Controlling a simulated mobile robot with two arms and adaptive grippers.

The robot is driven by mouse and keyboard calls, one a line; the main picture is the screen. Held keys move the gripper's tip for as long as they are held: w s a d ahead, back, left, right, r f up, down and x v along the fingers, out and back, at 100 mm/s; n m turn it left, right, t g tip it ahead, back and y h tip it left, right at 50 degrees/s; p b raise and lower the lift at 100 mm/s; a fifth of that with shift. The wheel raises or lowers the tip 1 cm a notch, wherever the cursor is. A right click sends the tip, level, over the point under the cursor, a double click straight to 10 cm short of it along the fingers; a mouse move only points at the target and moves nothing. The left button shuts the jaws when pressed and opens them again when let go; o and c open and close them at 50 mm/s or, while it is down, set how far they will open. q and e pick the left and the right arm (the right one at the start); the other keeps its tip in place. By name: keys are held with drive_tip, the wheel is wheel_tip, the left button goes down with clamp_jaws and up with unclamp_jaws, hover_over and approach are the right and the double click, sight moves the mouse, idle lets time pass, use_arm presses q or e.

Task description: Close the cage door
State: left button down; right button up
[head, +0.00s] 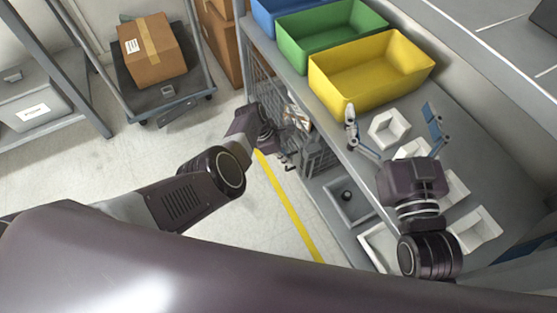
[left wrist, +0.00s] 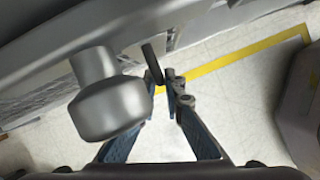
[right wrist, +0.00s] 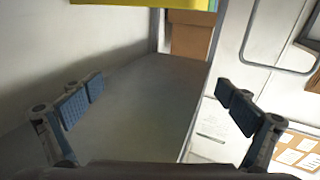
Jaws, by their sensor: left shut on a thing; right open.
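The cage door, a dark wire mesh panel (head: 261,82), stands below the shelf edge at the left end of the bench in the head view. Its lower part is largely hidden by my left arm. My left gripper (head: 284,152) is low beside it. In the left wrist view, its fingers (left wrist: 167,84) are close together on a thin dark piece that looks like part of the door. A rounded grey knob (left wrist: 110,106) is just left of the fingers. My right gripper (head: 392,125) is open and empty above the bench; the right wrist view shows its fingers (right wrist: 160,95) wide apart.
Yellow (head: 370,72) and green (head: 325,38) bins stand on the bench, with several white trays (head: 388,128) near my right gripper. A cart with a cardboard box (head: 152,50) stands at the back left. The floor by the yellow line (head: 290,208) is clear.

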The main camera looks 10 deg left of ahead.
use_arm(q)
drive_tip(key=shift+d, duration=1.05)
use_arm(e)
drive_tip(key=shift+s+a+r+t, duration=0.15)
drive_tip(key=shift+r+t, duration=0.3)
drive_tip(key=shift+r, duration=0.45)
drive_tip(key=shift+s+a+r+t, duration=0.15)
drive_tip(key=shift+r+t, duration=0.3)
drive_tip(key=shift+r, duration=0.45)
use_arm(q)
drive_tip(key=c, duration=2)
unclamp_jaws()
drive_tip(key=shift+w+d, duration=0.15)
drive_tip(key=shift+c, duration=0.2)
use_arm(e)
drive_tip(key=shift+d, duration=0.15)
use_arm(q)
drive_tip(key=shift+w+r, duration=0.1)
drive_tip(key=shift+r, duration=0.05)
drive_tip(key=s+a, duration=0.4)
drive_tip(key=a, duration=0.8)
drive_tip(key=shift+s+r, duration=0.15)
drive_tip(key=shift+r, duration=0.2)
drive_tip(key=shift+a, duration=0.1)
